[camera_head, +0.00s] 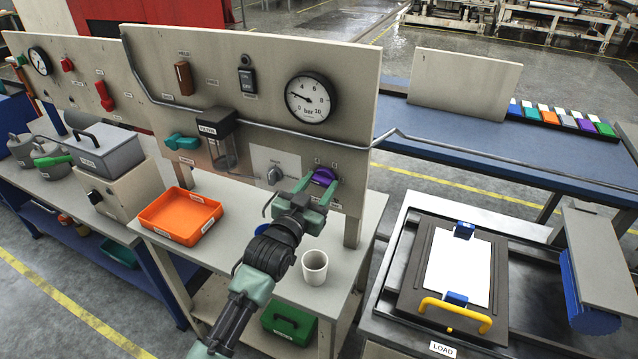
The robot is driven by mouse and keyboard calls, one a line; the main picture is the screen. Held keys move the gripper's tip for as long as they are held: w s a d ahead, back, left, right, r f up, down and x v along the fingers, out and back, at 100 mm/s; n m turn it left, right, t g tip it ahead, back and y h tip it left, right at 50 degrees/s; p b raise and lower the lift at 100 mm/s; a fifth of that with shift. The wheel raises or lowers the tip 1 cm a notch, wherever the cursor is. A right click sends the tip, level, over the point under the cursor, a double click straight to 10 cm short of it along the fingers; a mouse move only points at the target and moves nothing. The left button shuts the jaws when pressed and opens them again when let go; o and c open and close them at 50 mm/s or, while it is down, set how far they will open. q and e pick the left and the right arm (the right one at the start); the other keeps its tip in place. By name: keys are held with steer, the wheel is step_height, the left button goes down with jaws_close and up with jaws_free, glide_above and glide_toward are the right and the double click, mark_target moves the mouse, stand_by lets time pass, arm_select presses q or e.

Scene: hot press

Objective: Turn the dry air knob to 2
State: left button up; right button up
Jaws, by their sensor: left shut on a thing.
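A purple knob (323,175) sits low on the right side of the upright beige panel, with small markings above it that are too small to read. My left gripper (318,186) has its green fingers on either side of the purple knob and is shut on it. The fingers partly cover the knob, and I cannot tell which number it points to. A grey dial (274,176) on a white plate is just left of the gripper. No label naming dry air is readable. My right gripper is not in view.
A pressure gauge (310,98) is above the knob, and a grey pipe (290,132) crosses the panel between them. An orange tray (181,215) is to the left. A hot press with a yellow handle (455,313) is at right.

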arm_select(q)
steer(key=shift+f+n, duration=0.1)
steer(key=shift+n, duration=0.5)
steer(key=o, duration=1.4)
steer(key=shift+c, duration=0.2)
steer(key=b+v, duration=0.1)
steer(key=v, duration=0.7)
steer(key=shift+b, duration=0.4)
